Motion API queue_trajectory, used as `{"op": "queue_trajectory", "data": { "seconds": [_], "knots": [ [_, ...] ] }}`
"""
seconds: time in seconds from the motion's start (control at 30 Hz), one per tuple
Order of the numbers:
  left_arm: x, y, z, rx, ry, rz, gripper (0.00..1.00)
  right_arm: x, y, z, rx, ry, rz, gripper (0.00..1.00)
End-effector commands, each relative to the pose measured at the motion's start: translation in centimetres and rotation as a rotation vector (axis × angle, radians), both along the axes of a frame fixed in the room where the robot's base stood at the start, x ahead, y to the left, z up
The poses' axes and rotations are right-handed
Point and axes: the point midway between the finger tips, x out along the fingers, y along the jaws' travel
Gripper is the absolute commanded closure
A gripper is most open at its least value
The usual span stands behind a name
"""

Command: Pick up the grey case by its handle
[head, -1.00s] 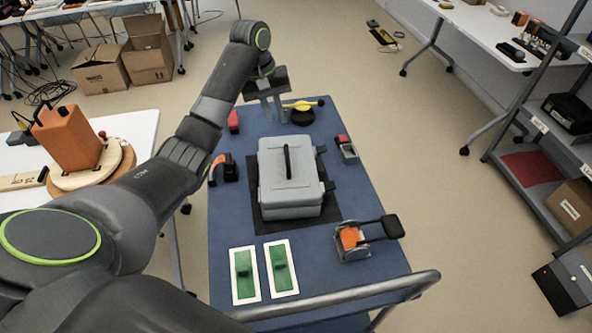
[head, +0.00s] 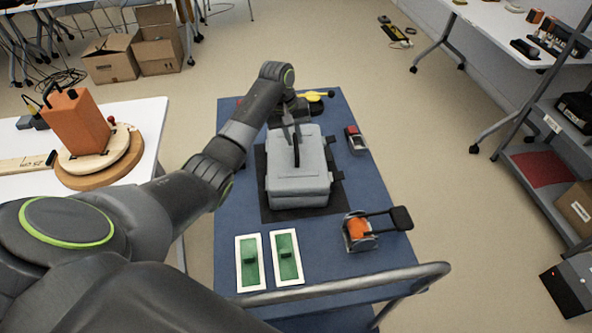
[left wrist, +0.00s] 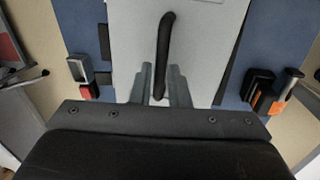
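The grey case (head: 298,187) lies on a dark mat (head: 263,200) on the blue cart top. Its black handle (head: 296,152) stands up from the lid. My left gripper (head: 291,134) is over the far part of the case, at the far end of the handle. In the left wrist view, the two fingers (left wrist: 161,78) are apart, with one end of the handle (left wrist: 164,45) between them. I cannot tell whether either finger touches it. The grey lid (left wrist: 205,35) also shows there. My right gripper is not in view.
The blue cart (head: 235,225) also holds two green switch plates (head: 287,257), an orange device with a black lever (head: 360,233), a red-and-grey item (head: 355,138) and a yellow-and-black item (head: 318,96). A cart rail (head: 400,280) crosses the near edge. A white table (head: 150,120) stands left.

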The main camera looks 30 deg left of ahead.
Motion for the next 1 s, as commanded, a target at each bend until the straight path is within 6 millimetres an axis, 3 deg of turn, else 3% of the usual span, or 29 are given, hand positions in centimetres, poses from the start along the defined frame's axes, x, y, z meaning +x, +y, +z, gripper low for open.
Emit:
{"op": "queue_trajectory", "data": {
  "seconds": [0.2, 0.3, 0.53, 0.67, 1.0],
  "knots": [
    [0.1, -0.6, -3.2, -0.001, 0.004, 0.000, 0.85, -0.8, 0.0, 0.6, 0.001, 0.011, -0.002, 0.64],
    [0.2, -0.6, -3.8, 0.001, 0.002, 0.001, 0.85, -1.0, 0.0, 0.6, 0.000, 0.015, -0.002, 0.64],
    [0.2, -0.6, -3.9, 0.000, 0.001, 0.000, 0.85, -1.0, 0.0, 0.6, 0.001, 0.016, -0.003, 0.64],
    [0.2, -0.6, -3.9, 0.001, 0.002, 0.000, 1.00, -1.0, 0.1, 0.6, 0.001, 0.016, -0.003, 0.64],
    [0.2, -0.6, -3.8, 0.001, 0.002, 0.000, 1.00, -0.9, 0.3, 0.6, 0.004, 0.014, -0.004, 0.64]
  ]
}}
